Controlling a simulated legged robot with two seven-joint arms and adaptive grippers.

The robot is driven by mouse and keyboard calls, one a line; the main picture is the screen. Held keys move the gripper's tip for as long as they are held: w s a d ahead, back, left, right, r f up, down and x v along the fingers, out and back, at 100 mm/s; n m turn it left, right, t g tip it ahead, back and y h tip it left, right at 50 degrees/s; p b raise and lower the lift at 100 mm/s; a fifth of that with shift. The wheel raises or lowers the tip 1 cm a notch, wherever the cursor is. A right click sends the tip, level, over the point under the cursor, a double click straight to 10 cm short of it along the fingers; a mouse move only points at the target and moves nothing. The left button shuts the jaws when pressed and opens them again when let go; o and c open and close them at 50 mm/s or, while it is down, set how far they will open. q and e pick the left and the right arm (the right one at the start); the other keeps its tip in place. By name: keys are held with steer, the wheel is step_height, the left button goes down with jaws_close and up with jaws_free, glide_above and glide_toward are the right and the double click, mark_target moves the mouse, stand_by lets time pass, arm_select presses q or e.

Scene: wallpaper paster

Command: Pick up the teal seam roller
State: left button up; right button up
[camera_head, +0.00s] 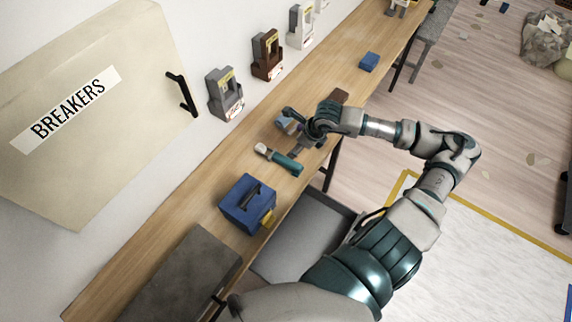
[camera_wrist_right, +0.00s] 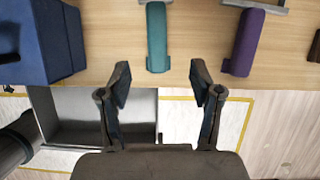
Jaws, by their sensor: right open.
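The teal seam roller (camera_head: 287,163) lies on the wooden bench, its pale and reddish end pointing to the left. In the right wrist view its teal handle (camera_wrist_right: 157,38) is ahead of the jaws, in line with the gap between them. My right gripper (camera_head: 297,130) is above the bench, just beyond the roller in the head view. In the wrist view the right gripper (camera_wrist_right: 160,84) is open and empty, with its fingertips short of the handle. A purple handle (camera_wrist_right: 244,42) lies to the right of the teal one. My left gripper is in neither view.
A blue box (camera_head: 247,203) stands on the bench (camera_head: 150,233) near the roller; it fills the left of the wrist view. A grey tray (camera_head: 302,238) is below the bench edge. Dispensers (camera_head: 225,93) line the wall side. A small blue block (camera_head: 369,61) lies farther along.

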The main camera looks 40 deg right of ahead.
glide_above(287, 160)
steer(key=s, duration=0.1)
steer(key=f, duration=0.6)
steer(key=shift+d, duration=0.35)
steer(key=shift+d+f, duration=0.2)
steer(key=shift+f, duration=0.15)
steer(key=x, duration=0.2)
steer(key=s+x, duration=0.1)
steer(key=x, duration=0.1)
steer(key=shift+w+a+f, duration=0.1)
steer(key=shift+f, duration=0.25)
steer(key=shift+w+a+f, duration=0.15)
steer(key=shift+a+f, duration=0.05)
steer(key=shift+f, duration=0.1)
steer(key=shift+a, duration=0.2)
steer(key=shift+d+f, duration=0.1)
steer(key=shift+d, duration=0.2)
steer(key=c, duration=1.2)
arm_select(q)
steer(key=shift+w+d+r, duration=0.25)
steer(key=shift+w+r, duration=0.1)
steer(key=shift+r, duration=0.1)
arm_select(e)
steer(key=shift+d, duration=0.1)
jaws_close()
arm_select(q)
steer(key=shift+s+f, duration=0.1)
